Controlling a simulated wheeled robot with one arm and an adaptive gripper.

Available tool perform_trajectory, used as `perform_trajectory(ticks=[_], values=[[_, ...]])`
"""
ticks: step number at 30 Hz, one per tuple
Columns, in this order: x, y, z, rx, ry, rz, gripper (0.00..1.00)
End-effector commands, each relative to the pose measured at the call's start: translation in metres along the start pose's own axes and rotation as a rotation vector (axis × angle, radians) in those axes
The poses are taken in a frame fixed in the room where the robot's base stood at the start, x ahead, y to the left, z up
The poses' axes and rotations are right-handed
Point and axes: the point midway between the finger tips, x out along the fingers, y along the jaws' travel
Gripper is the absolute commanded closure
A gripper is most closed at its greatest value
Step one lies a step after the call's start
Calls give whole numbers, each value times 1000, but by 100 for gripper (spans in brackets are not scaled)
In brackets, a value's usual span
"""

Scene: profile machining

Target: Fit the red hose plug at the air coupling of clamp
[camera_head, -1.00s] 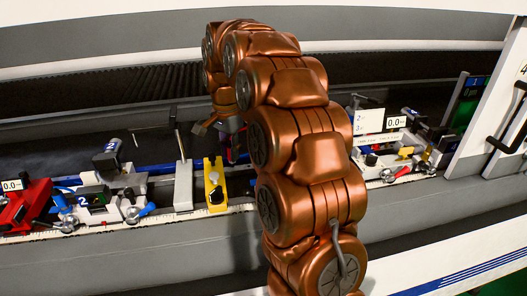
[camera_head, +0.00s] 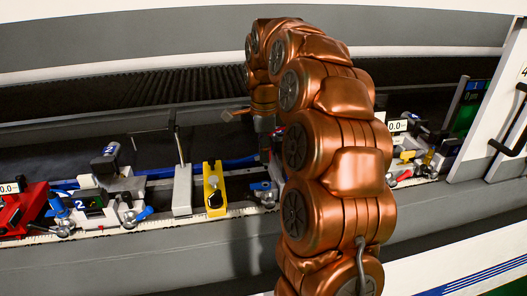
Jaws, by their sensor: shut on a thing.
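My copper arm fills the middle and right of the view and bends over to the rail. My gripper (camera_head: 265,155) hangs down from the wrist, just above and behind a small grey and blue clamp unit (camera_head: 264,191). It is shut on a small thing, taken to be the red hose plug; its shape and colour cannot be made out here. My forearm hides the right side of this clamp. A clamp marked 2 (camera_head: 97,205) stands at left with a blue lever. The air coupling cannot be picked out.
A yellow block (camera_head: 214,188) and a grey upright post (camera_head: 182,188) stand left of my gripper. A red clamp (camera_head: 22,210) is at far left. Another clamp unit (camera_head: 408,155) is at right, partly hidden by my arm. A ruler strip (camera_head: 160,224) runs along the front.

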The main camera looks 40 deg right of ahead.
Motion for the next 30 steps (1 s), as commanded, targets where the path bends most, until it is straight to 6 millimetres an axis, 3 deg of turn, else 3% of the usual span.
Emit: perform_trajectory(ticks=[9,30], values=[[4,0,1,0,1,-2,100],[50,0,1,0,0,-1,100]])
